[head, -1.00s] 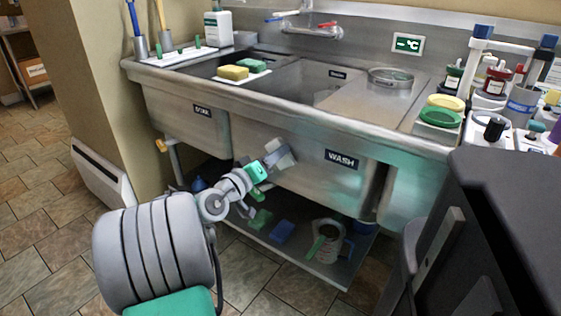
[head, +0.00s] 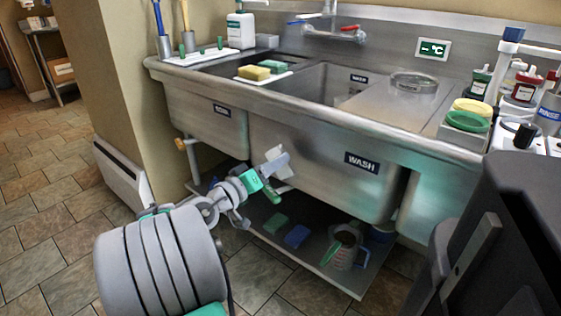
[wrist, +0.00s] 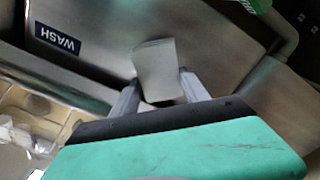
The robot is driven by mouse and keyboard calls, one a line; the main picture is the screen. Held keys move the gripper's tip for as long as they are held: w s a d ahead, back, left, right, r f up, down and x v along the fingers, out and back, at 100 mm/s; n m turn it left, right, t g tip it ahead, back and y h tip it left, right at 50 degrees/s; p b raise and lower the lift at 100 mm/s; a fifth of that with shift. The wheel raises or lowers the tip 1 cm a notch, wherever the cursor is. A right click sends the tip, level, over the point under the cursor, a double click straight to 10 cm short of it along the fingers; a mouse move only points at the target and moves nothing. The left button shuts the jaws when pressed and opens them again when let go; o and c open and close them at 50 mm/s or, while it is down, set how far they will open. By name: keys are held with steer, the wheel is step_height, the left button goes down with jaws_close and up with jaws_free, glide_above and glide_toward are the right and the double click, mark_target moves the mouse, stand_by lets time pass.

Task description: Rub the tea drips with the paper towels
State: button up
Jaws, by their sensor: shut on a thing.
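My gripper (head: 268,178) is shut on a pale folded piece, the paper towels (head: 278,161), in front of the sink's WASH basin (head: 320,160). In the wrist view the paper towels (wrist: 156,62) stand up between the two fingers of my gripper (wrist: 160,88), with the steel basin front (wrist: 100,45) behind them. Whether they touch the steel, I cannot tell. I cannot make out tea drips in either view; a spot behind the towels and gripper is hidden.
A lower shelf (head: 318,262) under the sink holds a green sponge (head: 274,224), a blue block (head: 297,236) and a metal container (head: 344,250). A yellow sponge (head: 253,73) lies on the sink top. Bottles and lidded tubs crowd the right end. Tiled floor (head: 60,190) is clear at left.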

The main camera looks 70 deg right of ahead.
steer(key=shift+a, duration=0.2)
steer(key=shift+w, duration=0.1)
steer(key=shift+v, duration=1.5)
